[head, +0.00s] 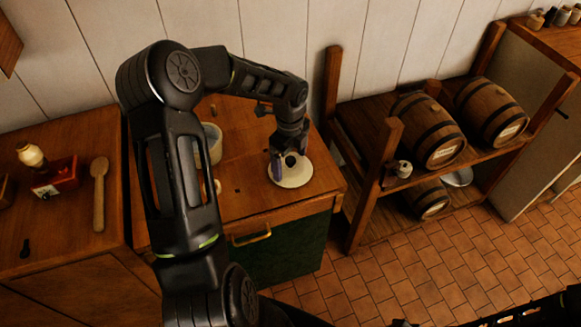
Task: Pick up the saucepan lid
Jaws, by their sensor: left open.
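The saucepan lid (299,179) is a pale round disc with a dark knob in its middle. It lies flat near the right end of the wooden counter. My left gripper (283,163) points down over the lid, open, with its fingers at the knob and partly hiding it. I cannot tell whether the fingers touch the knob. Dark parts of my right arm show at the bottom right edge, but its gripper is not clearly visible.
A pale pot (213,143) stands left of the lid, partly behind my left arm. A wooden spoon (99,193) and a red box (55,177) lie on the left counter. A wooden rack (386,150) with barrels (428,130) stands to the right. The tiled floor in front is clear.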

